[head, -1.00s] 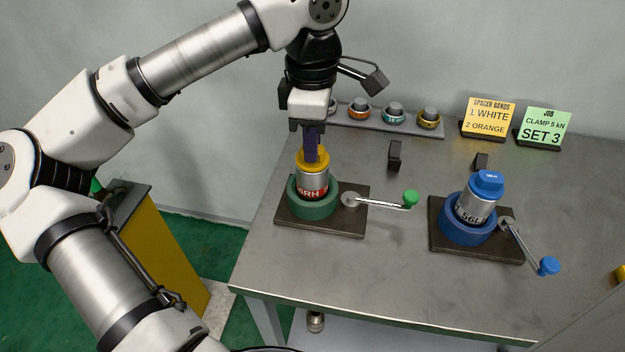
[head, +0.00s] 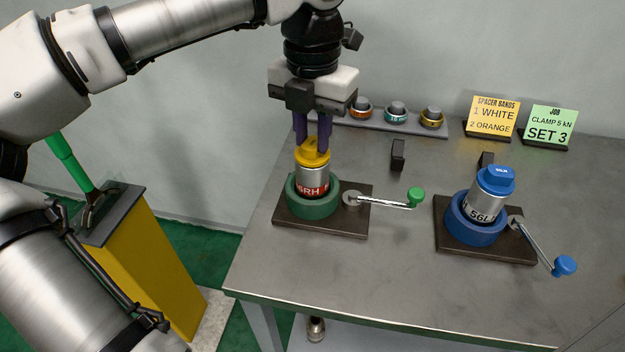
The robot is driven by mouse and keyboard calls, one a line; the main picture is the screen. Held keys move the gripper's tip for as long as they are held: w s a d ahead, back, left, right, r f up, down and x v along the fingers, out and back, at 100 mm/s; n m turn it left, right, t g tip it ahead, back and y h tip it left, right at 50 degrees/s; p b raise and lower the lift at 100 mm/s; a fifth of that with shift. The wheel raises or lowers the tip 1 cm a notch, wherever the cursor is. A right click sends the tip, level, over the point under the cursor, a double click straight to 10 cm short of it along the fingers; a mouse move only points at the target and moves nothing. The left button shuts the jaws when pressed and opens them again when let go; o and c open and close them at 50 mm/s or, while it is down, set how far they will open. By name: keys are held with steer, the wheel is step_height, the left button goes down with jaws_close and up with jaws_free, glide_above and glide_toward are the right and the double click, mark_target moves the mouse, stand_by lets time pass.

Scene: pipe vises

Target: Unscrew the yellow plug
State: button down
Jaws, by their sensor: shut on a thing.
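The yellow plug (head: 307,159) sits on top of the silver pipe (head: 313,177) with a red label. That pipe stands upright in the green vise (head: 299,205), whose crank with a green knob (head: 415,196) points right. My gripper (head: 313,146) is above it, pointing down, its two purple fingers shut on the raised part of the yellow plug. The fingers hide part of the plug's top. The plug still rests on the pipe, with no gap that I can see; the threads are hidden.
To the right, a blue vise (head: 475,232) holds a tilted pipe with a blue plug (head: 490,180). A rack (head: 435,131) of banded parts and two signs stand at the back. A green-handled tool (head: 72,163) is on a yellow cabinet (head: 150,265) at left.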

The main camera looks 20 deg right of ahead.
steer(key=n+b, duration=0.1)
steer(key=n, duration=0.2)
steer(key=shift+f, duration=0.1)
steer(key=n, duration=0.4)
steer(key=n+p, duration=0.1)
steer(key=n, duration=0.6)
steer(key=c, duration=1.3)
jaws_free()
